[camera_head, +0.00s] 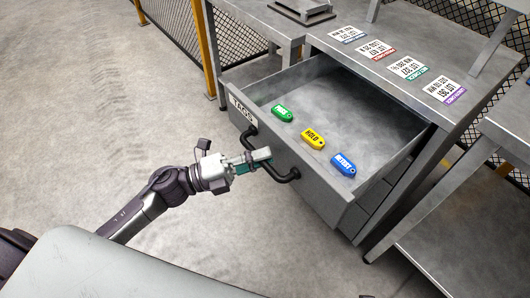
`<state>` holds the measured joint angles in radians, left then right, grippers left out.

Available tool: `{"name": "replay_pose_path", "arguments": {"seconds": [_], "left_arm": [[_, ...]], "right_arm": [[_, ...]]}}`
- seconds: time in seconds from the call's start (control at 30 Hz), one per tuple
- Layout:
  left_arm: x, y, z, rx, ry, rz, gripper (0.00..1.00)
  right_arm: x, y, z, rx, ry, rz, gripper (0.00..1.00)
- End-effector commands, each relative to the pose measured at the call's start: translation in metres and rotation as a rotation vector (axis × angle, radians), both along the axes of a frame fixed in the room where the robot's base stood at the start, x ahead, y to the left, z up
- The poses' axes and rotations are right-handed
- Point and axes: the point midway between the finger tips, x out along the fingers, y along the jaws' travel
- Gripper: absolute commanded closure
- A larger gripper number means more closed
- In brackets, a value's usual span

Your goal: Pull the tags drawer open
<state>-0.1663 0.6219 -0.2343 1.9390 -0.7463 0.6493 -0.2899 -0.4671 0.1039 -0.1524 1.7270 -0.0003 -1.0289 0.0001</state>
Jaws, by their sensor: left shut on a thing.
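The tags drawer (318,178) is grey metal with a "TAGS" label (243,108) on its front. It stands pulled out from the bench, and its inside shows. Its dark bar handle (285,177) runs across the front. My left gripper (262,158) is shut on the handle, at the middle of the bar. The fingers hide part of the bar. A green tag (282,113), a yellow tag (313,138) and a blue tag (343,164) lie in a row in the drawer near its front. My right gripper is not in view.
Several printed lot cards (391,69) lie on the bench top (450,112) behind the drawer. Another grey table (460,225) stands at the right. A yellow post (207,48) and mesh fence stand at the back left. The concrete floor at left is clear.

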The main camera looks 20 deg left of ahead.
Motion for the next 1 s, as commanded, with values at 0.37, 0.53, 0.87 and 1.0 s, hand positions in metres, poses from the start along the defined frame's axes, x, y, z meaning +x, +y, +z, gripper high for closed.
{"name": "replay_pose_path", "arguments": {"seconds": [0.37,0.53,0.87,1.0], "left_arm": [[-0.001,0.001,-0.001,0.002,0.001,0.0,1.0],[-0.001,0.001,-0.001,0.002,0.001,0.0,0.64],[-0.001,0.001,0.0,0.001,0.001,0.001,0.59],[-0.007,0.011,-0.003,0.001,0.004,0.001,0.59]], "right_arm": [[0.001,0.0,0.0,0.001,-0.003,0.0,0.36],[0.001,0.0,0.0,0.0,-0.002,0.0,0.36],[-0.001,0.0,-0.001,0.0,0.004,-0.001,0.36],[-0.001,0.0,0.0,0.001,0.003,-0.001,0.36]]}}
